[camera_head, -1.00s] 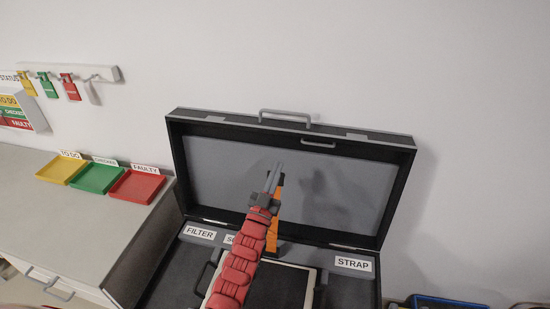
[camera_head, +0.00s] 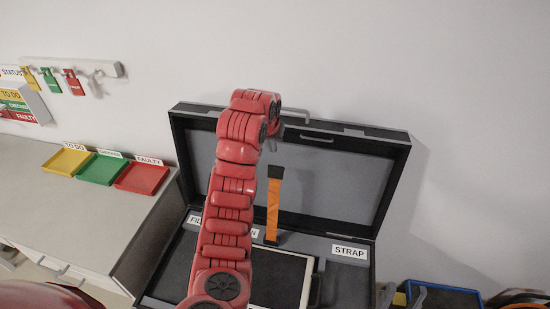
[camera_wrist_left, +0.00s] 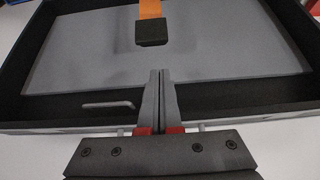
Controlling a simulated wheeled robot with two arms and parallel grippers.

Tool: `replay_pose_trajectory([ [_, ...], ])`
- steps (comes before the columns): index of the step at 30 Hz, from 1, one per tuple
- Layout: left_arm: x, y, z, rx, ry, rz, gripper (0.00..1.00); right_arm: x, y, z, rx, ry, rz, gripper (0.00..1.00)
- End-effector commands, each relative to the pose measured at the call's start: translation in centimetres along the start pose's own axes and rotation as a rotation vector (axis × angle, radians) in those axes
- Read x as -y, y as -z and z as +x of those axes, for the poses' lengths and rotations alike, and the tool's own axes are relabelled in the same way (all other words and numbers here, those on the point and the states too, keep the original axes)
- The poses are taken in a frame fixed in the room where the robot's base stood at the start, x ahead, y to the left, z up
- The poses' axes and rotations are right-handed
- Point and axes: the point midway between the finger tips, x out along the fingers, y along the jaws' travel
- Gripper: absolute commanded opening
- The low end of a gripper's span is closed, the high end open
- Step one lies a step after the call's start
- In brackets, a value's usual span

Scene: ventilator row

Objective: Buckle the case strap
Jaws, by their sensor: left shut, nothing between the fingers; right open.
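The black case (camera_head: 390,180) stands open, its grey-lined lid raised against the wall. An orange strap (camera_head: 273,208) with a black end piece (camera_head: 276,172) rises from the case in front of the lid. In the left wrist view the black end piece (camera_wrist_left: 152,32) lies ahead of my left gripper (camera_wrist_left: 159,72), with a gap between. That gripper is shut and empty near the lid's top edge. My right gripper is not in view.
A STRAP label (camera_head: 350,251) marks the case's right side. A white-edged dark panel (camera_head: 307,283) lies inside. Yellow (camera_head: 67,161), green (camera_head: 100,168) and red (camera_head: 141,178) trays sit on the left counter. A blue bin (camera_head: 450,297) is at lower right.

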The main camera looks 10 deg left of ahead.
Motion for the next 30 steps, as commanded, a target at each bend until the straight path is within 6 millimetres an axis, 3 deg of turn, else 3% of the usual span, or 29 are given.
replay_pose_trajectory([
  [14, 0.0, -0.3, 0.3, 0.014, -0.001, -0.001, 0.00, 0.0, 0.0, -0.2, 0.000, 0.000, 0.000, 0.47],
  [20, 0.1, -0.4, 2.5, 0.014, -0.002, -0.002, 0.00, 0.1, -0.2, -1.1, 0.000, 0.000, 0.000, 0.47],
  [24, 0.0, -0.4, 4.8, 0.024, 0.001, 0.000, 0.00, -0.1, 0.2, 1.1, 0.000, 0.000, 0.000, 0.47],
  [30, 0.0, -0.3, 8.0, 0.018, 0.000, -0.002, 0.00, -0.1, 0.4, 2.2, 0.000, 0.000, 0.000, 0.47],
])
